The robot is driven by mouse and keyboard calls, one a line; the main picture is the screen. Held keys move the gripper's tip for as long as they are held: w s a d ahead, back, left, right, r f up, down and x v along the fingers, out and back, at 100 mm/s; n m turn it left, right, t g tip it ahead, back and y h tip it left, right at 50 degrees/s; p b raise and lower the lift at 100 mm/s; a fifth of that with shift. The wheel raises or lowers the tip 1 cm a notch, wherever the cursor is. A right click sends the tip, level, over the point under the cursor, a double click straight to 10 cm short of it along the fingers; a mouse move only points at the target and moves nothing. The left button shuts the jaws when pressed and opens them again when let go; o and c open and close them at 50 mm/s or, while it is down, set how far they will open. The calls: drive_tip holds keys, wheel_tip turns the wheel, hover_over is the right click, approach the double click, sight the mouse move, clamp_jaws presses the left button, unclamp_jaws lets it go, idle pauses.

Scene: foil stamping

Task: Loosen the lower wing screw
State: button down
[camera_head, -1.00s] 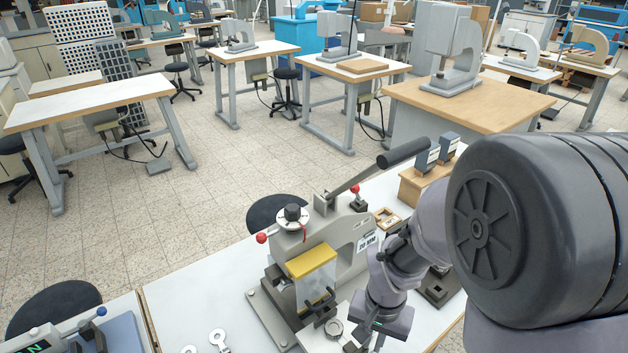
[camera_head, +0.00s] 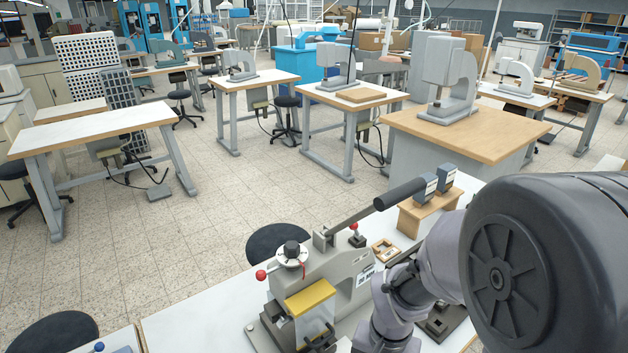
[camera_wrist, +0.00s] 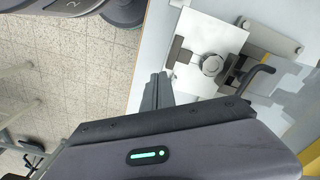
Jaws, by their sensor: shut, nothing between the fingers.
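The foil stamping press (camera_head: 340,272) stands on the white bench at the bottom of the head view, with a yellow-topped clear guard (camera_head: 310,298) and a black handle (camera_head: 320,338) at its front. In the wrist view, a pale plate (camera_wrist: 205,40) carries a round metal piece (camera_wrist: 212,65), with a dark bent handle (camera_wrist: 262,76) beside it. I cannot tell for certain which part is the lower wing screw. My gripper (camera_wrist: 158,82) is shut and empty. In the picture its fingers lie left of the plate's lower corner; contact cannot be judged. The head view cuts the gripper off.
A long black lever (camera_head: 400,194) rises from the press toward a wooden stand (camera_head: 430,205) with small boxes. A red-knobbed part (camera_head: 356,236) and a small wooden tray (camera_head: 384,250) lie behind the press. A dark stool (camera_head: 278,241) stands beyond the bench.

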wheel_tip(320, 180, up, 4)
drive_tip(key=w+a+p, duration=0.2)
drive_tip(key=a+p, duration=0.1)
drive_tip(key=p, duration=0.4)
drive_tip(key=f+b, duration=0.4)
drive_tip(key=f, duration=0.1)
drive_tip(key=f+b, duration=0.2)
drive_tip(key=shift+s+d+f+b, duration=0.15)
drive_tip(key=shift+s+f+b, duration=0.1)
drive_tip(key=shift+f+b, duration=0.15)
drive_tip(key=shift+r, duration=0.15)
drive_tip(key=shift+w+d, duration=0.15)
